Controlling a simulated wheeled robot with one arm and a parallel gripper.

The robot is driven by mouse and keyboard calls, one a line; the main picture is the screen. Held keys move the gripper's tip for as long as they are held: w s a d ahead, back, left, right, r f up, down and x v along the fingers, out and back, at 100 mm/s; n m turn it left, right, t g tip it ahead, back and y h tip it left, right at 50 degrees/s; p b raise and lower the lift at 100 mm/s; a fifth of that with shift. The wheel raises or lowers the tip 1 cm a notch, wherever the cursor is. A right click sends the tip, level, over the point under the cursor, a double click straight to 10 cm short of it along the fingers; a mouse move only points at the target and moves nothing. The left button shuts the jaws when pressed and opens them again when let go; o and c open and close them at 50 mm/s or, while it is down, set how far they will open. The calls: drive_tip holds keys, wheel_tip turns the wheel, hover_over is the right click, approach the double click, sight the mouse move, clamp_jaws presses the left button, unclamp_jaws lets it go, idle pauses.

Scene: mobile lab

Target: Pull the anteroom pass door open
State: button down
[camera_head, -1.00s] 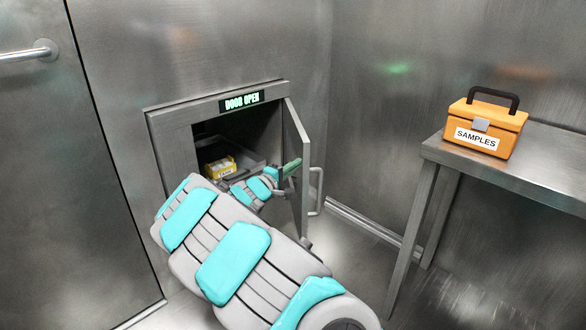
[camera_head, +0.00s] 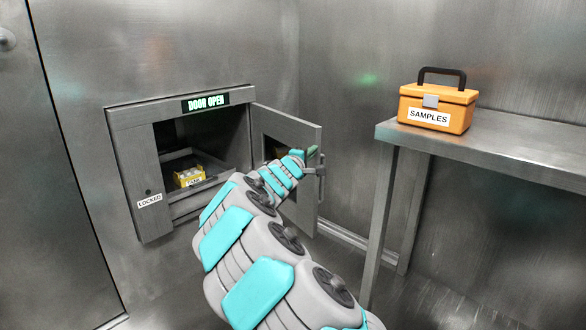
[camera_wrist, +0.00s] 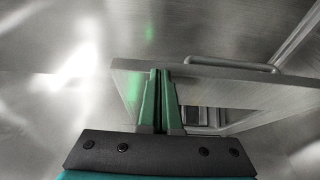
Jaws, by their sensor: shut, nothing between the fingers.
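The anteroom pass door (camera_head: 304,205) is a grey metal panel with a small window. In the head view it stands well open, swung out on the right side of the wall opening (camera_head: 178,102). A lit sign (camera_head: 205,102) above reads DOOR OPEN. Its bar handle (camera_head: 321,178) shows at the free edge and also in the wrist view (camera_wrist: 232,63). My gripper (camera_head: 312,153) is at the door's inner side near that edge. Its green fingers (camera_wrist: 160,74) are closed together and empty, overlapping the door's edge in the wrist view; I cannot tell if they touch it.
A yellow box (camera_head: 188,177) sits inside the opening. A LOCKED label (camera_head: 149,201) is on the frame's left. An orange SAMPLES case (camera_head: 436,104) stands on a metal table (camera_head: 520,150) at the right. Floor shows between the door and the table.

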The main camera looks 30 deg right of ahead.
drive_tip(key=w+d+b, duration=0.2)
drive_tip(key=d, duration=1.3)
drive_tip(key=shift+d, duration=0.3)
drive_tip(key=shift+a+b, duration=0.1)
drive_tip(key=shift+b, duration=0.2)
drive_tip(key=s+a+b, duration=0.3)
drive_tip(key=s+a, duration=0.4)
drive_tip(key=s, duration=0.3)
drive_tip(key=shift+s+a, duration=0.2)
drive_tip(key=shift+s, duration=0.15)
drive_tip(key=shift+r, duration=0.1)
